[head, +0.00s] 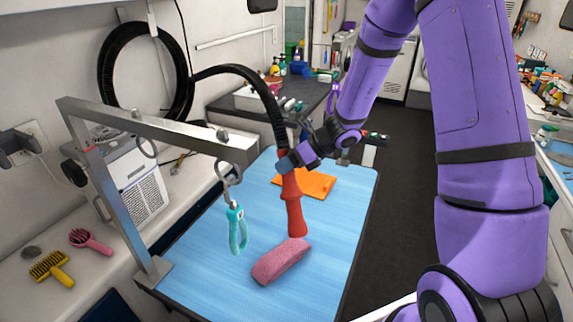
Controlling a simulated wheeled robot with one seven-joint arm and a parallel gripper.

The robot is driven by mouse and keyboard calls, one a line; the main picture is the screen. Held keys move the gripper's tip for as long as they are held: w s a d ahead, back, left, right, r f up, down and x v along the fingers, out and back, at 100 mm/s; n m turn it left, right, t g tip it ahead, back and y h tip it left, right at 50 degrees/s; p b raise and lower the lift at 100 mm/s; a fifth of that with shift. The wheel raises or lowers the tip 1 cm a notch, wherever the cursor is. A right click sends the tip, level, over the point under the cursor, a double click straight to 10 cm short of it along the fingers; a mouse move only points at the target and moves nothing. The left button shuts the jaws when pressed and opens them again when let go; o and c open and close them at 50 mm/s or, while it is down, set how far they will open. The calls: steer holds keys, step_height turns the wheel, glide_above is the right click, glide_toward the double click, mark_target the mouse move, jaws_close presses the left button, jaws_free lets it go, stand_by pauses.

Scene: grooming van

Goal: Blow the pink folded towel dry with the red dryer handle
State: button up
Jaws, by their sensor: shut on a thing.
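The red dryer handle (293,205) hangs nozzle down over the blue table, its black hose (262,88) running up and left to the wall coil. My gripper (287,163) is shut on the upper part of the handle; the fingers are partly hidden against it. The pink folded towel (280,261) lies on the blue grooming table (205,265). The nozzle end shows just above the towel's far right end in the picture; I cannot tell the exact gap between them.
An orange folded cloth (316,184) lies behind the handle. A yellow brush (50,268) and pink brush (90,241) lie on the left counter. The table's right side is clear.

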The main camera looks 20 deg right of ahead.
steer(key=shift+w, duration=0.1)
steer(key=w, duration=0.1)
steer(key=w+a, duration=0.1)
steer(key=w, duration=0.1)
steer(key=shift+w+a, duration=0.35)
steer(key=shift+a, duration=0.05)
stand_by(0.4)
steer(key=shift+r, duration=0.1)
stand_by(1.1)
